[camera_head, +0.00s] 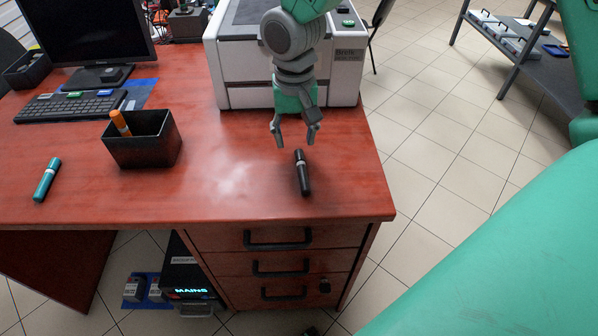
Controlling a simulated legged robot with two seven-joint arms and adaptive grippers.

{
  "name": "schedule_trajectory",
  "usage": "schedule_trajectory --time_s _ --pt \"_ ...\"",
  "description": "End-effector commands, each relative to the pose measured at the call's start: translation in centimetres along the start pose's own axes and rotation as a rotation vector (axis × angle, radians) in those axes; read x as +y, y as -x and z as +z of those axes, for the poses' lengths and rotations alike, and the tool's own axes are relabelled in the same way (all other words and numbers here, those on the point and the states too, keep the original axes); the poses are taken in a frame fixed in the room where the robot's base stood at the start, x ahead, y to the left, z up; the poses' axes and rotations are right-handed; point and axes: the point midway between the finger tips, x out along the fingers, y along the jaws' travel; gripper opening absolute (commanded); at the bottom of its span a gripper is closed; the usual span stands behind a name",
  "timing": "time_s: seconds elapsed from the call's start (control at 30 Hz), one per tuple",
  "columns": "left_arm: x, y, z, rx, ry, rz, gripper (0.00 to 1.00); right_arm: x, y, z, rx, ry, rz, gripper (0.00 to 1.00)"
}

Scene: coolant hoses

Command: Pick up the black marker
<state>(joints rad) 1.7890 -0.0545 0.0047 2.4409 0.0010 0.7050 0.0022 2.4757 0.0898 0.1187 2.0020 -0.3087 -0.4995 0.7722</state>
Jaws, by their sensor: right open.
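The black marker (302,175) lies on the red-brown desk (235,190), near its front right part, with a pale band around it. It points roughly front to back. My right gripper (295,140) is open, with its fingers pointing down. In the picture its fingertips are just behind the marker's far end, apart from it and with nothing between them. How high the fingertips are above the desk is hard to tell. My left gripper is not in view.
A teal marker (47,180) lies at the desk's left. A black pen box (142,142) with an orange item stands left of centre. A printer (237,65) stands behind my gripper. A keyboard (70,107) and monitor (88,32) are at back left. The desk around the black marker is clear.

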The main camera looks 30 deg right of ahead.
Motion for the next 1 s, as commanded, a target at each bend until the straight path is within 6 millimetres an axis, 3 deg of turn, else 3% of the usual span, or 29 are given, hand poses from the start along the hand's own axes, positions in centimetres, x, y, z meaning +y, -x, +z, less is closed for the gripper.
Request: schedule_trajectory --time_s 0.17,0.5,0.73,0.77,0.87,1.0 --pt "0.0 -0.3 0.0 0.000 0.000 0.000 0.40 0.3 -1.0 0.0 -0.002 -0.002 -0.002 0.41" --pt "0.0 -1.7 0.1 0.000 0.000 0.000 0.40 0.5 -5.5 0.1 -0.003 -0.001 -0.002 0.41" --pt "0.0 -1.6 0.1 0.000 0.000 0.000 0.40 0.4 -5.6 0.1 -0.001 -0.001 -0.001 0.41" --pt "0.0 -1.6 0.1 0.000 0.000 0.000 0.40 0.4 -5.6 0.1 -0.001 -0.001 -0.001 0.34" --pt "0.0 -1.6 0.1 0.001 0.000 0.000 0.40 0.5 -5.6 0.1 -0.002 -0.001 -0.002 0.00" --pt "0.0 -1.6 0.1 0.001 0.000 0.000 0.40 0.5 -5.6 0.1 -0.001 -0.001 -0.003 0.00"
